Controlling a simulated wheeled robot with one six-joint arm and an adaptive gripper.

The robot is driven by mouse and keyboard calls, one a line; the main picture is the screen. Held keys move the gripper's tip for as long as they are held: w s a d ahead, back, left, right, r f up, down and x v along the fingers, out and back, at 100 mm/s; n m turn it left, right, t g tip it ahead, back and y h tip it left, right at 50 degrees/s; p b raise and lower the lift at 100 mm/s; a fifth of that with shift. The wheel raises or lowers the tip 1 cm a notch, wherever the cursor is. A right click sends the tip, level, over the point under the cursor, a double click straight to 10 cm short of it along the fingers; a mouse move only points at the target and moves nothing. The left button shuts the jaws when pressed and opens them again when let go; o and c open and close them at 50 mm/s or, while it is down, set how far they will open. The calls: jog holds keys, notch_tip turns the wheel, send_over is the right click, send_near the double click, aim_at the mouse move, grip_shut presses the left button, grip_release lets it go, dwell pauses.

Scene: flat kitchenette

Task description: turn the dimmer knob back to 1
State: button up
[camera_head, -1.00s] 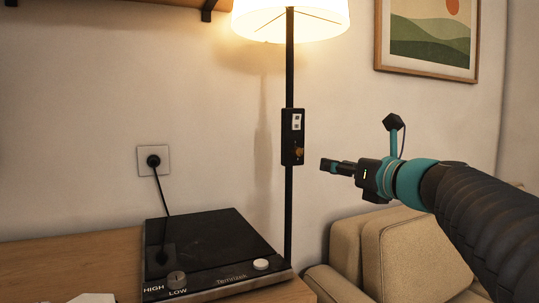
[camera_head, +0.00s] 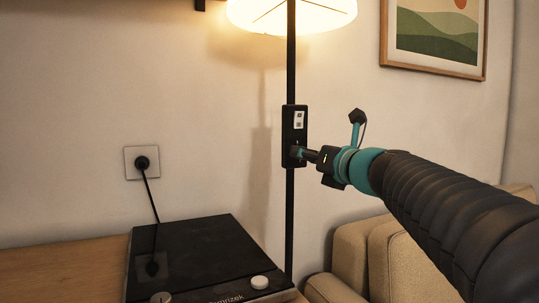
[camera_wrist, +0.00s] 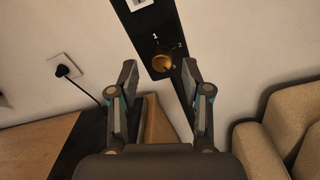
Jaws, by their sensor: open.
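The dimmer box (camera_head: 294,119) is a black panel on the lamp's black pole, with a white label near its top. In the wrist view the brass dimmer knob (camera_wrist: 162,62) sits on this box (camera_wrist: 146,34), with a 1 printed above it and a 2 to its upper right. A further mark at its lower right is too small to read surely, and I cannot tell where the knob points. My gripper (camera_wrist: 160,72) is open, its fingers apart on either side of the knob's line. In the head view my gripper (camera_head: 298,153) is at the box's lower part and hides the knob.
The lit lampshade (camera_head: 290,12) is above. A black hotplate (camera_head: 200,255) stands on the wooden counter (camera_head: 65,268) at lower left. A plugged wall socket (camera_head: 132,165) is left, a beige sofa (camera_head: 350,255) lower right, and a framed picture (camera_head: 435,40) upper right.

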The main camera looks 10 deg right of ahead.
jog(key=shift+x, duration=0.8)
jog(key=shift+d, duration=0.15)
jog(key=shift+c, duration=0.3)
grip_shut()
